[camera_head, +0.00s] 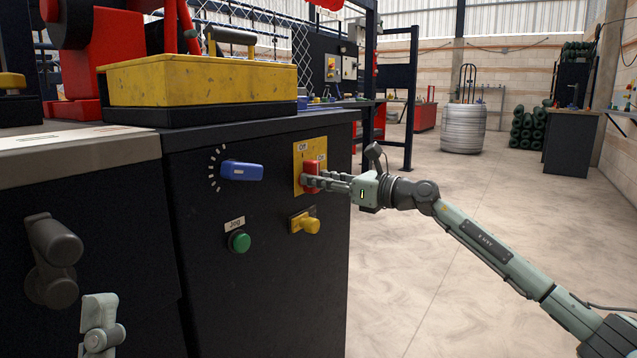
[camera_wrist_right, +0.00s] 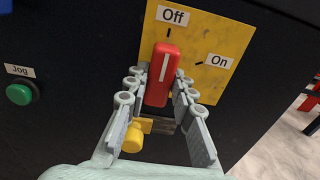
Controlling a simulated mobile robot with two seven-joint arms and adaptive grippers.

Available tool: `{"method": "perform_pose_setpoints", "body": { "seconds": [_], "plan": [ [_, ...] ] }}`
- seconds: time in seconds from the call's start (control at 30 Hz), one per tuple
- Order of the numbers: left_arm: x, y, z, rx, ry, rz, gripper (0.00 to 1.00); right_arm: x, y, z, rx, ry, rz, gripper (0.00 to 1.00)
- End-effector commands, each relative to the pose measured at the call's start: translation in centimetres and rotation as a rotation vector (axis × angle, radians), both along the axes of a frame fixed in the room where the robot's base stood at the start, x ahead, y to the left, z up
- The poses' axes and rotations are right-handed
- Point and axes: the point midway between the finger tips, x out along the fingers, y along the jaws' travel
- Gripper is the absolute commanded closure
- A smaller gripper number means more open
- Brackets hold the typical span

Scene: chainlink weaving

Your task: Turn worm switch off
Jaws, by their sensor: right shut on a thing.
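The worm switch is a red rotary handle (camera_wrist_right: 162,75) on a yellow plate (camera_wrist_right: 220,50) marked Off at the top and On to the right. In the wrist view the white line on the handle points up toward the Off mark. It also shows in the head view as a red handle (camera_head: 311,168) on the cabinet's right part. My right gripper (camera_wrist_right: 158,92) is shut on the handle, with fingers on both sides of it. In the head view the right gripper (camera_head: 318,182) partly hides the switch.
The dark cabinet front (camera_head: 270,280) also holds a blue knob (camera_head: 242,171), a green Jog button (camera_head: 239,241) and a yellow switch (camera_head: 306,223) just below the red one. A yellow box (camera_head: 200,82) stands on top. Open floor (camera_head: 430,250) lies to the right.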

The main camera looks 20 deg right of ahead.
Motion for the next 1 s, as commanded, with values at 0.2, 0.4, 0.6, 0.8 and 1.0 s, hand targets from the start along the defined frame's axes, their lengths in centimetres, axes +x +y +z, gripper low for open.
{"method": "perform_pose_setpoints", "body": {
  "seconds": [0.2, 0.4, 0.6, 0.8, 1.0],
  "plan": [
    [-0.2, 0.1, 0.08, -0.004, -0.014, 0.001, 0.17, -0.02, 0.01, 0.01, -0.013, -0.01, 0.0, 1.0],
    [-0.2, 0.1, 0.08, -0.004, -0.014, 0.001, 0.17, -0.02, 0.01, 0.01, -0.013, -0.009, 0.0, 1.0],
    [-0.18, 0.11, 0.09, -0.004, -0.013, 0.001, 0.17, -0.01, 0.0, 0.01, -0.012, -0.008, 0.0, 0.59],
    [-0.16, 0.1, 0.08, -0.004, -0.012, 0.001, 0.17, -0.01, 0.0, 0.01, -0.011, -0.009, 0.0, 0.55],
    [-0.18, 0.07, 0.04, -0.004, -0.01, 0.0, 0.17, -0.38, -0.4, -0.06, -0.011, -0.007, -0.001, 0.55]
  ]
}}
